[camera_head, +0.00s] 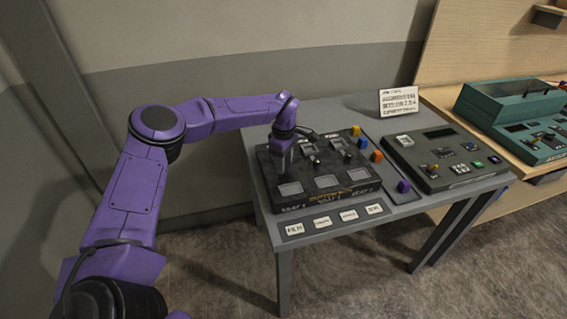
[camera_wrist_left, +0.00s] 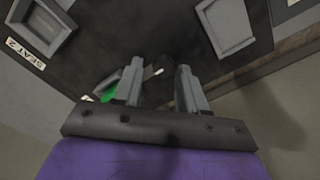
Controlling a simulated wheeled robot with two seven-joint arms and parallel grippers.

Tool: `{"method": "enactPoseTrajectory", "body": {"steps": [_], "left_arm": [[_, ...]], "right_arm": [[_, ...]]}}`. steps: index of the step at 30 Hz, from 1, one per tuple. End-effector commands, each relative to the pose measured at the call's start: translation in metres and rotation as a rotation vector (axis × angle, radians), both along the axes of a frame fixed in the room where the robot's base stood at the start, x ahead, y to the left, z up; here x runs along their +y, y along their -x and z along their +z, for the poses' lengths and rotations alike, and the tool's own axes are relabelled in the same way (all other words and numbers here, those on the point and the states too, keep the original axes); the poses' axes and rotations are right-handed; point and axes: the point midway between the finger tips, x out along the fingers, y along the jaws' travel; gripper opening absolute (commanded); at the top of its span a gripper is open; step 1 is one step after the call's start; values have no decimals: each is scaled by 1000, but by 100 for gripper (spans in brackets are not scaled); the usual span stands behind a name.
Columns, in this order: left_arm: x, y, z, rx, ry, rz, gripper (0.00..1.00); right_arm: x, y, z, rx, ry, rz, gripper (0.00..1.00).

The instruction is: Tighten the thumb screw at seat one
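The dark console (camera_head: 328,206) lies on the grey table, with a row of square seats along its front. My left gripper (camera_head: 283,146) points down over the console's left part, behind the front-left square seat (camera_head: 290,189). In the left wrist view the two fingers of my left gripper (camera_wrist_left: 160,78) stand apart, with a gap between them. A small dark part with a pale tip (camera_wrist_left: 158,71) shows in that gap; I cannot tell whether it is the thumb screw or whether a finger touches it. A green spot (camera_wrist_left: 108,94) shows beside the left finger. My right gripper is not in view.
A "SEAT 2" label (camera_wrist_left: 25,54) shows in the left wrist view. A green-grey panel (camera_head: 446,158) and a sign card (camera_head: 398,101) stand on the table. Several label cards (camera_head: 322,222) line the front edge.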

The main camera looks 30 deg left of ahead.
Motion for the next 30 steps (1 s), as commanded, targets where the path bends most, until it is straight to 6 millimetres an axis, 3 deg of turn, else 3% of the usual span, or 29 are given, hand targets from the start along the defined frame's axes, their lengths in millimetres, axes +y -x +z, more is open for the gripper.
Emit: {"method": "enactPoseTrajectory", "body": {"steps": [11,24,30], "left_arm": [[0,2,1,7,-1,0,53],[-1,1,92,3,-2,0,53],[-1,2,104,6,-1,-1,53]], "right_arm": [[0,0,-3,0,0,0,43],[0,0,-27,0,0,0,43],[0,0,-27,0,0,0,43]]}}
